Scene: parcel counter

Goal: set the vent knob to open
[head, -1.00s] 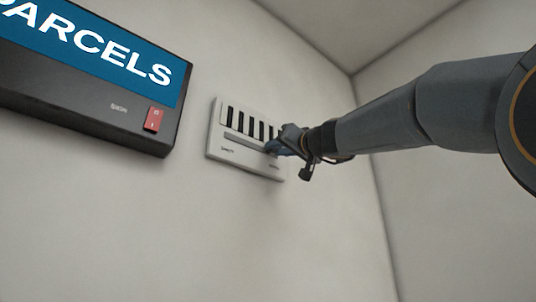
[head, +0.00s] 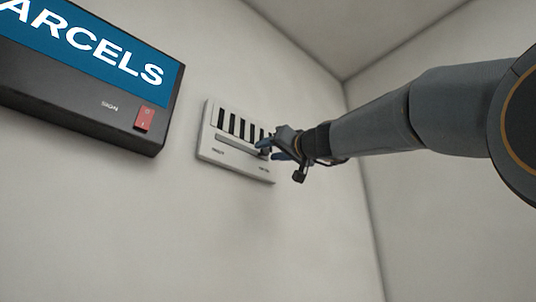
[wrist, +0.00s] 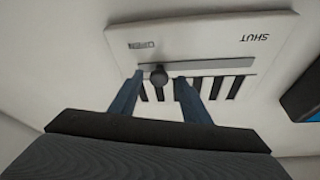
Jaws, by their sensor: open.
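The vent (head: 207,143) is a white wall panel with dark slats and a grey slider track. Its dark round knob (wrist: 159,76) sits on the track near the OPEN label (wrist: 141,44), well away from the SHUT label (wrist: 255,38) in the wrist view. My gripper (wrist: 158,82) is open, with one blue finger on each side of the knob and a gap visible on both sides. In the head view my gripper (head: 270,150) is at the right end of the vent and largely covers the knob.
A PARCELS sign box (head: 80,115) with a red rocker switch (head: 145,118) is on the wall left of the vent. The wall below the vent is bare. A room corner lies to the right.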

